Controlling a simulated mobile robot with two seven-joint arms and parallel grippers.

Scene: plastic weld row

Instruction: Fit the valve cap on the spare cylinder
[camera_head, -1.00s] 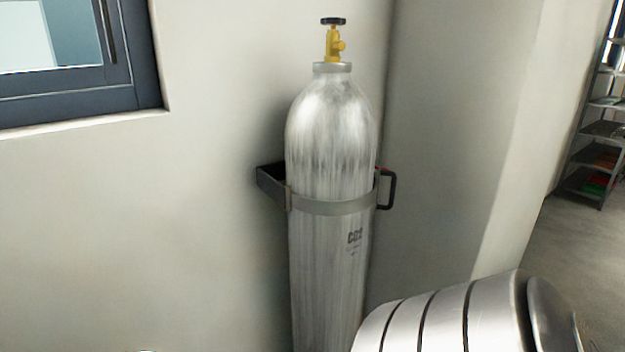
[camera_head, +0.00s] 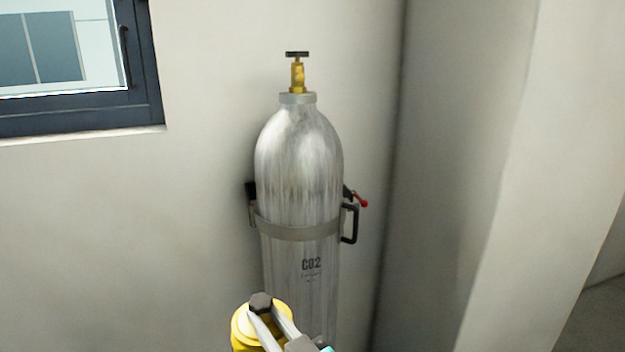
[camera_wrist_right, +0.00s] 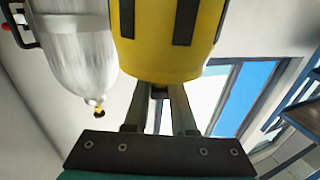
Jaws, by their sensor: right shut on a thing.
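The spare cylinder (camera_head: 299,165) is a tall silver bottle marked CO2, standing upright against the wall. Its brass valve (camera_head: 298,78) with a black handwheel is bare on top. My right gripper (camera_head: 265,311) is shut on the black knob of the yellow valve cap (camera_head: 241,327), low in front of the cylinder in the head view. In the right wrist view, the valve cap (camera_wrist_right: 165,50) with dark slots fills the upper middle beyond the fingers (camera_wrist_right: 159,95). The cylinder (camera_wrist_right: 78,45) shows upside down at left, apart from the cap. My left gripper is not in view.
A grey strap (camera_head: 297,231) holds the cylinder in a wall bracket with a black handle (camera_head: 351,224) and a red-tipped lever (camera_head: 361,202) at its right. A dark-framed window (camera_head: 148,75) is at upper left. The space around the valve is clear.

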